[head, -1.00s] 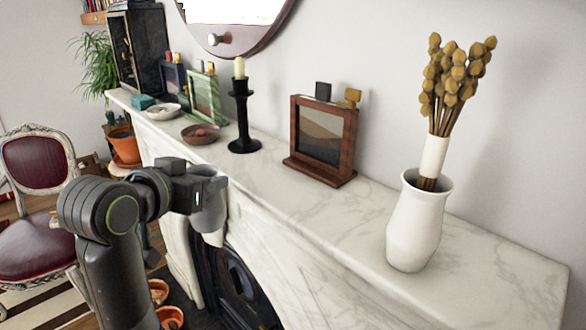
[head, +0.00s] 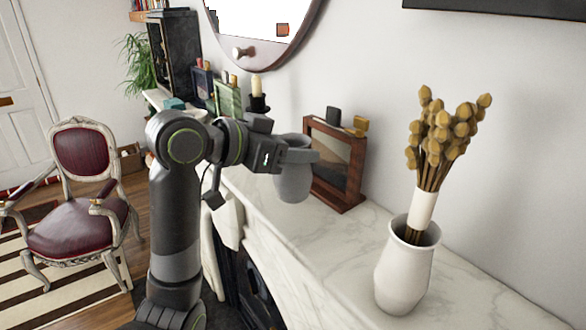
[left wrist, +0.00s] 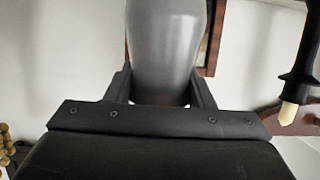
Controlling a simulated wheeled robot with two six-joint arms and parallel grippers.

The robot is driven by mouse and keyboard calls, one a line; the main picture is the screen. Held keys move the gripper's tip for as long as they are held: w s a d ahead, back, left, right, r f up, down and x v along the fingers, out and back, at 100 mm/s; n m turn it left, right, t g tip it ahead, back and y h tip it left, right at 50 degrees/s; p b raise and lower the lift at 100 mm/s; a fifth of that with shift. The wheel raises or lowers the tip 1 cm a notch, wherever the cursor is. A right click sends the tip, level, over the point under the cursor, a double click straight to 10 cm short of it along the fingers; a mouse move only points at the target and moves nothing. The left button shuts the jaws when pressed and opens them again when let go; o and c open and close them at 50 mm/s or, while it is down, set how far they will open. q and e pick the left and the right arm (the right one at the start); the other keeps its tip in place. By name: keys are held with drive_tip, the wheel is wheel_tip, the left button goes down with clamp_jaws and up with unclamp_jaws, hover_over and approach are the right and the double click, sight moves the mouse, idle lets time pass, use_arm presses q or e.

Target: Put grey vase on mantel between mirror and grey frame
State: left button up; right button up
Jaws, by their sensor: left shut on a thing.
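My left gripper (head: 298,154) is shut on the grey vase (head: 293,184) and holds it roughly upright, at the front of the mantel (head: 350,243) and in front of a brown wooden picture frame (head: 347,173). I cannot tell whether the vase touches the mantel. The vase also fills the middle of the left wrist view (left wrist: 165,45), between the fingers. The round mirror (head: 258,22) hangs on the wall at upper left. A dark framed panel (head: 500,8) is cut off at the top right; I cannot tell if it is the grey frame. My right gripper is out of view.
A white vase with dried flowers (head: 403,275) stands on the mantel at right. A black candlestick (head: 258,103) and several small frames (head: 228,96) stand to the left. Bare marble lies between the brown frame and the white vase. A chair (head: 85,215) stands on the floor at left.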

sight(293, 171)
use_arm(q)
drive_tip(key=shift+f, duration=0.35)
wheel_tip(293, 171, down, 2)
drive_tip(key=shift+d+f+p, duration=0.1)
drive_tip(key=shift+d+p, duration=0.05)
drive_tip(key=shift+p, duration=0.2)
drive_tip(key=shift+f, duration=0.65)
drive_tip(key=shift+f, duration=0.1)
drive_tip(key=shift+f, duration=0.15)
drive_tip(key=o, duration=1.5)
